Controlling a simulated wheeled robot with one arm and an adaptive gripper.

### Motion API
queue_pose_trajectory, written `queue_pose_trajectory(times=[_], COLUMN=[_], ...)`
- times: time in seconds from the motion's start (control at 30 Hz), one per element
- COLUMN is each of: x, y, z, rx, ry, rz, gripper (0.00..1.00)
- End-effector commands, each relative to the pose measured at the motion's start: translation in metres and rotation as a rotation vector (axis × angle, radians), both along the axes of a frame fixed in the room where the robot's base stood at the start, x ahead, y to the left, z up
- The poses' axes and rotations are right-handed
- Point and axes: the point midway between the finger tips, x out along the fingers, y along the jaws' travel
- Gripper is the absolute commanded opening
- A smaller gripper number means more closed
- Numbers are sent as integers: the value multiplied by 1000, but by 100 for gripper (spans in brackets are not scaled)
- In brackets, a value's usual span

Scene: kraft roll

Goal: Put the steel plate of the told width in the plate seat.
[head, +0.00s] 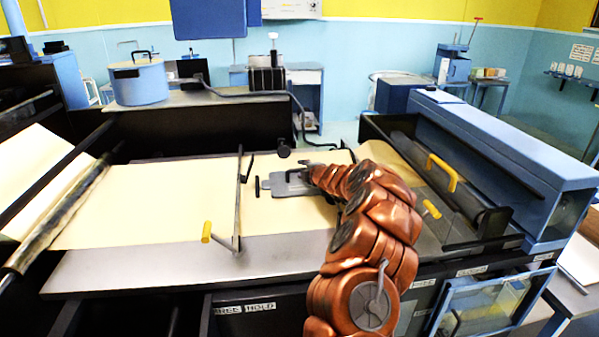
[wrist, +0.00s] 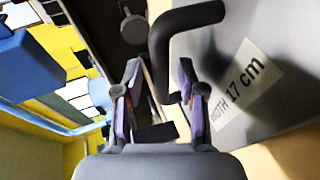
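A grey steel plate (wrist: 225,75) fills the right of the wrist view, and its label reads "WIDTH 17 cm". A black bent handle (wrist: 185,22) rises from it. My gripper (wrist: 158,70) is open, with its two fingers apart. The handle's lower part shows between the fingers, but I cannot tell whether either finger touches it. In the head view, a grey plate (head: 287,188) lies on the cream paper just left of the end of my copper arm. My arm hides part of it, and the fingers are not clear there. I cannot make out the plate seat.
Cream paper (head: 140,205) spans the bench, crossed by a bar with a yellow grip (head: 206,232). A blue-topped machine (head: 510,140) with yellow handles stands right. A blue pot (head: 139,82) stands at back left. Bare metal bench edge (head: 150,268) runs along the front.

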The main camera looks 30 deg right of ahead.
Motion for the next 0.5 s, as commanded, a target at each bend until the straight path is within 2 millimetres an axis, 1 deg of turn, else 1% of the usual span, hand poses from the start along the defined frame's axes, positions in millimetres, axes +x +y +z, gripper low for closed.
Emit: queue_pose_trajectory(times=[0.5], x=[-38], y=[4], z=[12], rx=[3], ry=[-2], rz=[0], gripper=[40])
